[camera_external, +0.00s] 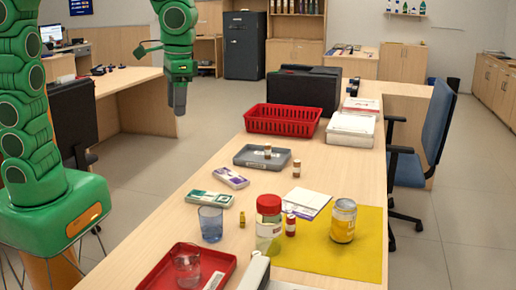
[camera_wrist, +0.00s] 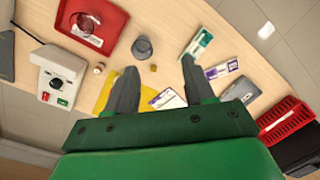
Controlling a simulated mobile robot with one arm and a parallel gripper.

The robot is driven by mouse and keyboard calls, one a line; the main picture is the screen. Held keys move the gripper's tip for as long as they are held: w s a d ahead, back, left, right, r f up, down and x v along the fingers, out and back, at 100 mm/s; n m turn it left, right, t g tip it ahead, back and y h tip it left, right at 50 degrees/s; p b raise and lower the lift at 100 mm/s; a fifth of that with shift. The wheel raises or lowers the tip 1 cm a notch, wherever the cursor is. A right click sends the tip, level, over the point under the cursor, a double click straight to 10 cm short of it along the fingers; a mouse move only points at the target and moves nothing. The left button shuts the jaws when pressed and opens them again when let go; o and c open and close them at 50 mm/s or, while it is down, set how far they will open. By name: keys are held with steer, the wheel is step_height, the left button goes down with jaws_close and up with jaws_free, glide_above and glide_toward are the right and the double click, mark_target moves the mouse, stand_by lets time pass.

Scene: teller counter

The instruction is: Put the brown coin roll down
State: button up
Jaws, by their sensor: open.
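My gripper (camera_external: 180,103) hangs open and empty above the left side of the counter, high over it; its two dark fingers also show apart in the wrist view (camera_wrist: 157,78). A similar small reddish-brown roll (camera_external: 296,168) stands on the counter just right of the tray. A small red roll (camera_external: 290,225) stands next to the red-lidded jar (camera_external: 268,232). I cannot tell for sure which is the brown coin roll. None touches my gripper.
A red basket (camera_external: 284,119) and black box (camera_external: 303,88) stand at the back. A glass (camera_external: 210,224), banknote packs (camera_external: 209,198), a small yellow piece (camera_external: 242,219) and a can (camera_external: 343,220) on a yellow mat (camera_external: 345,265) occupy the front. A red tray (camera_wrist: 112,33) holds a clear glass.

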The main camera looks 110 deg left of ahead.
steer(key=s+d+f+m, duration=0.2)
steer(key=s+d+m, duration=0.2)
steer(key=s+d, duration=0.3)
steer(key=s+d+f+m, duration=0.1)
steer(key=s+d+m, duration=0.3)
steer(key=s, duration=1.3)
steer(key=d, duration=0.3)
steer(key=shift+f+m+g, duration=0.3)
steer(key=shift+f, duration=0.05)
steer(key=shift+o, duration=0.4)
steer(key=shift+w, duration=0.15)
